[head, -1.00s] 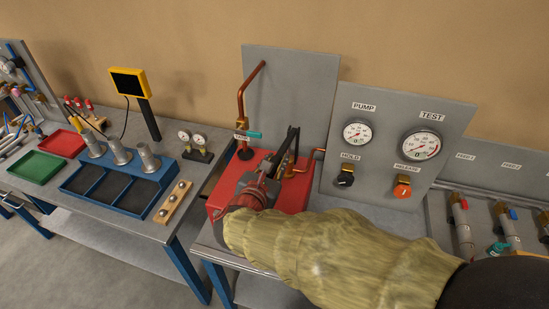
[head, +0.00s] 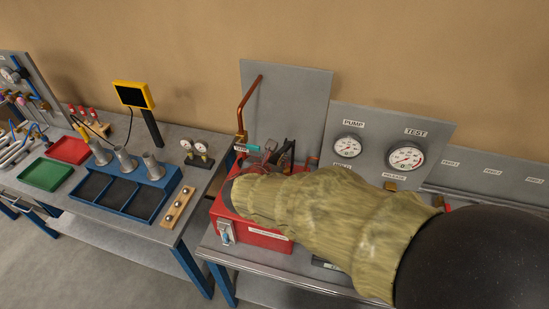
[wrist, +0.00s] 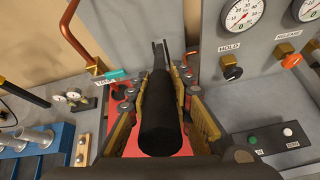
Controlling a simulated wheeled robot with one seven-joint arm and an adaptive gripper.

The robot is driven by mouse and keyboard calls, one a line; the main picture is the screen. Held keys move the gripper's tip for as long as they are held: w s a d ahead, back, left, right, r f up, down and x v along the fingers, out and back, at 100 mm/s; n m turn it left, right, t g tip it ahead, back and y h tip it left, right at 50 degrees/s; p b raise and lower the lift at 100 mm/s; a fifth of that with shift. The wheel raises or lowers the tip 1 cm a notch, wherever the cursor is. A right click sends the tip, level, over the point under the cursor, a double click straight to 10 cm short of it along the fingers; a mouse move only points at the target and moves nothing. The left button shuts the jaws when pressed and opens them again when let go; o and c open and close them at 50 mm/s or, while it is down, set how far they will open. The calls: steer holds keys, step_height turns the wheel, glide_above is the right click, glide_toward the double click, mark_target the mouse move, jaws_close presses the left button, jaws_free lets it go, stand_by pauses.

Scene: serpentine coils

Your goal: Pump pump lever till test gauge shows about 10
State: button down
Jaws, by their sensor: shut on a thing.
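The pump lever (wrist: 160,120) has a thick black grip and stands on the red pump box (head: 262,238). In the wrist view my gripper (wrist: 160,98) is shut around the grip, one finger on each side. In the head view my sleeved arm hides most of the gripper and lever. The test gauge (head: 405,156) is a white dial on the grey panel, with the pump gauge (head: 347,146) to its left. Their needles are too small to read surely in the head view. In the wrist view the test gauge (wrist: 308,8) is cut off by the top edge.
The black hold knob (wrist: 233,73) and orange release knob (wrist: 291,61) are right of the lever. A copper pipe (head: 247,104) with a teal-handled tank valve (wrist: 113,75) rises at the left. A blue tray (head: 125,205) stands on the left bench.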

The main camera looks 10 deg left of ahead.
steer(key=shift+r, duration=0.2)
steer(key=c, duration=1.6)
jaws_free()
steer(key=shift+f, duration=0.15)
steer(key=v, duration=1.2)
